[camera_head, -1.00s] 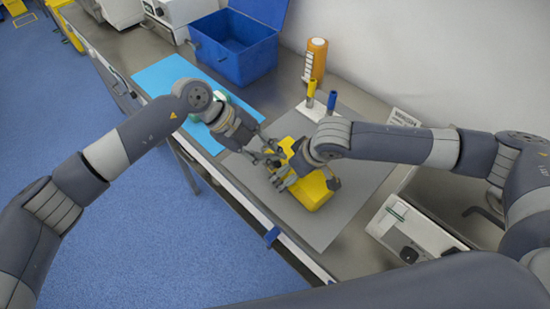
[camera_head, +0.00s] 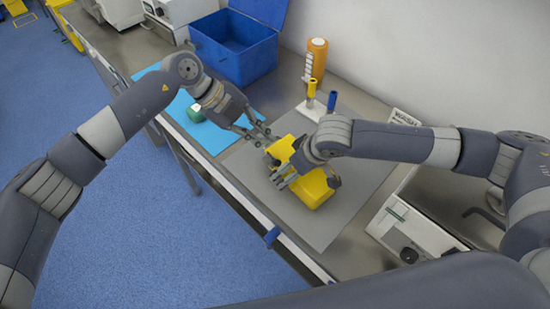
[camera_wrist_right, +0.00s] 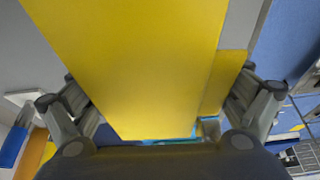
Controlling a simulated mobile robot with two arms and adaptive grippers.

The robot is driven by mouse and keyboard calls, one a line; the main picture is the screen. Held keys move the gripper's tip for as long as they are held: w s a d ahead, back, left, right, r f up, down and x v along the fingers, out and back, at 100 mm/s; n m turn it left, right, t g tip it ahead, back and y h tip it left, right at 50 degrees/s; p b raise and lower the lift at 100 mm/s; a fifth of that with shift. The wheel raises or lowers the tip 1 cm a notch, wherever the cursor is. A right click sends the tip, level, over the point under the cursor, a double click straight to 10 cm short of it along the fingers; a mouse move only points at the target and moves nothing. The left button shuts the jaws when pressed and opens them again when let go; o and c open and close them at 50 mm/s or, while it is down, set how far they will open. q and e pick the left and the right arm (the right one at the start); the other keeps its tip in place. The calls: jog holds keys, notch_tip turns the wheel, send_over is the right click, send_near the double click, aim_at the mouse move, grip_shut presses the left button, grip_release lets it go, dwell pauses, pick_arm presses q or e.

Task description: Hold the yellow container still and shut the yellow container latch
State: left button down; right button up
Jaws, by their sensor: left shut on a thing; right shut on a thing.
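The yellow container (camera_head: 314,191) lies on the grey mat (camera_head: 325,230). My right gripper (camera_head: 306,178) is over it from above, one finger on each side, shut on it. In the right wrist view the container (camera_wrist_right: 135,60) fills the space between the fingers (camera_wrist_right: 150,120). My left gripper (camera_head: 266,138) is at the container's upper-left end, its jaws closed on a part there. The latch is too small and too covered by the fingers to make out, so its position cannot be told.
A blue open box (camera_head: 235,55), an orange bottle (camera_head: 315,60) and a white holder with yellow and blue-capped tubes (camera_head: 316,108) stand behind. A green round item (camera_head: 196,113) lies on the light-blue mat (camera_head: 165,82). White devices (camera_head: 405,235) stand at right. The mat's front is clear.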

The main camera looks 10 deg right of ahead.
dwell(0.4)
jog(key=o, duration=1)
jog(key=shift+s, duration=0.1)
